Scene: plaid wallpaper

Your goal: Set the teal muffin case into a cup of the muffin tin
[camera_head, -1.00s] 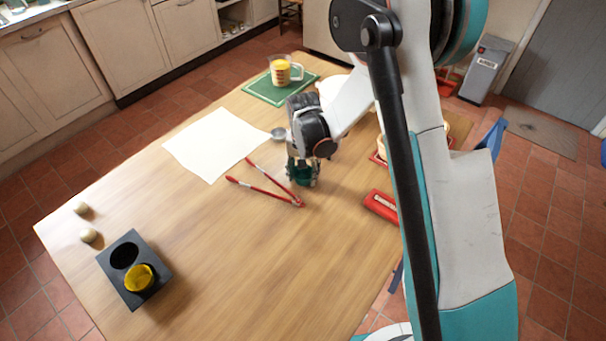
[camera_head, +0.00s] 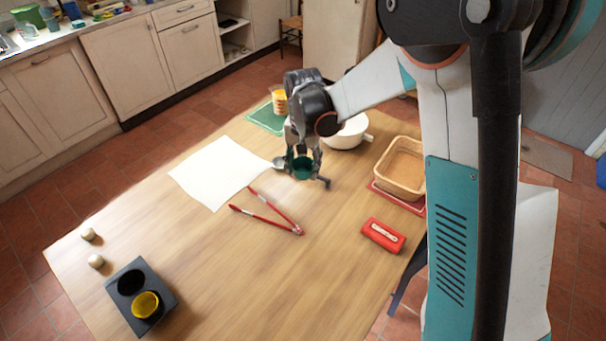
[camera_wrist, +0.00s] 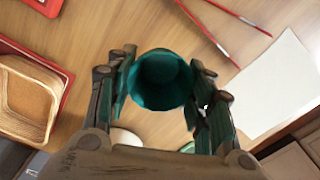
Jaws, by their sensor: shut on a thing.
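The teal muffin case (camera_head: 302,168) is held between the fingers of my gripper (camera_head: 303,172), above the far part of the table. In the wrist view my gripper (camera_wrist: 160,95) has a finger on each side of the teal case (camera_wrist: 161,80), whose open mouth faces the camera. The dark muffin tin (camera_head: 152,278) lies at the near left of the table, well apart from my gripper. It has two cups: the far one (camera_head: 131,283) looks empty and the near one holds a yellow case (camera_head: 146,305).
Red tongs (camera_head: 268,217) and a white sheet (camera_head: 218,172) lie between my gripper and the tin. Two small pale balls (camera_head: 96,261) sit beyond the tin. The table's near middle is clear.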

